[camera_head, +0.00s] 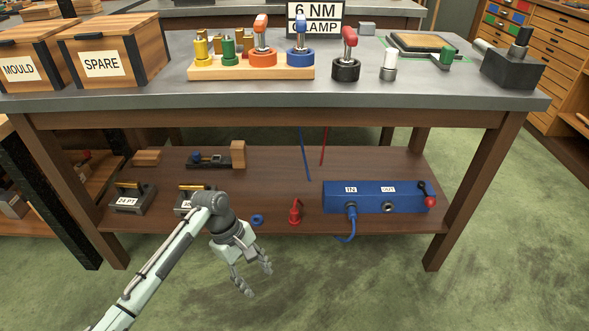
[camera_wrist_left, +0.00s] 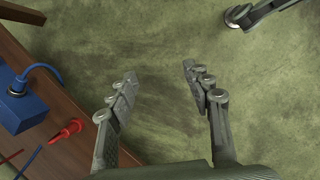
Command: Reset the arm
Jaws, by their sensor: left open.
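My left arm (camera_head: 150,277) comes in from the lower left of the head view. My left gripper (camera_head: 258,279) hangs in front of the lower shelf, fingers pointing down over the green floor. In the left wrist view its two fingers (camera_wrist_left: 160,80) are spread apart with only bare floor between them. It is open and empty. My right gripper does not show clearly in either view; a grey metal part (camera_wrist_left: 262,12) at the top right of the left wrist view cannot be identified.
The workbench (camera_head: 300,102) carries labelled wooden boxes (camera_head: 112,52), a wooden rack (camera_head: 250,72) of coloured tools and a black block (camera_head: 512,70). On the lower shelf (camera_head: 275,180) are a blue manifold (camera_head: 372,197), a red fitting (camera_head: 295,211) and a blue ring (camera_head: 257,219). Floor in front is clear.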

